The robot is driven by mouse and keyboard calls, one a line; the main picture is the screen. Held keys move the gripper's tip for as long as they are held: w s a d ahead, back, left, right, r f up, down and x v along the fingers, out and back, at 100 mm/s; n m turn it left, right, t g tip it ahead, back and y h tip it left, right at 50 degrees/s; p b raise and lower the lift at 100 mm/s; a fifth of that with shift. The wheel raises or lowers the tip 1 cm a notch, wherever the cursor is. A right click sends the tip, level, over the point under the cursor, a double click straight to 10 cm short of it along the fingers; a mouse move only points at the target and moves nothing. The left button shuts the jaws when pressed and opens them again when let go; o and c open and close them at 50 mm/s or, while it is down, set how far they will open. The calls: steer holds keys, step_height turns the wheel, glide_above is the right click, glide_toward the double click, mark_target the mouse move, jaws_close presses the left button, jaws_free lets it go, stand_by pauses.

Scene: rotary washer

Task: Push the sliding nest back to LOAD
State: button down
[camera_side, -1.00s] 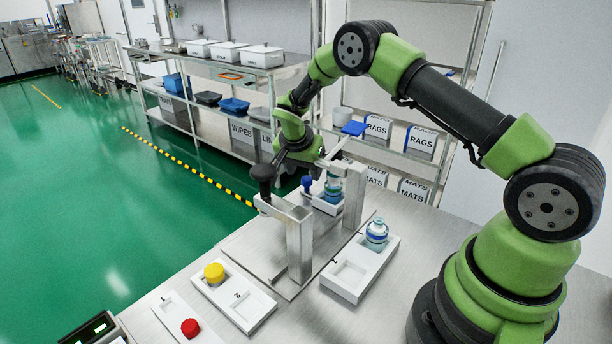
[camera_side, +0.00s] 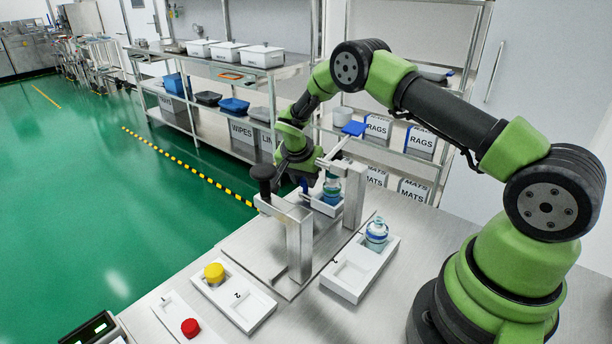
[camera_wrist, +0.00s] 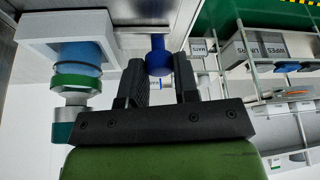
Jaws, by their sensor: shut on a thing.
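The sliding nest is a white block (camera_side: 322,208) under the metal frame (camera_side: 300,245); it also shows at upper left in the wrist view (camera_wrist: 35,28). A bottle with a blue body and green band (camera_side: 332,190) stands in it and shows large in the wrist view (camera_wrist: 78,82). A blue knob (camera_wrist: 157,55) is beside the nest. My gripper (camera_wrist: 159,68) is shut on this knob, one finger on each side. In the side view my gripper (camera_side: 302,178) is low at the nest's left and mostly hides the knob.
The metal frame carries a black knob (camera_side: 262,173) and a blue-ended lever (camera_side: 354,128) close to my wrist. A white tray with another bottle (camera_side: 376,234) stands at right. A tray with a yellow cap (camera_side: 214,272) and a red cap (camera_side: 190,327) are in front.

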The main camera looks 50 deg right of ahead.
steer(key=a, duration=0.9)
steer(key=shift+a, duration=0.3)
steer(key=c, duration=0.9)
jaws_free()
steer(key=shift+o, duration=0.2)
steer(key=v, duration=1)
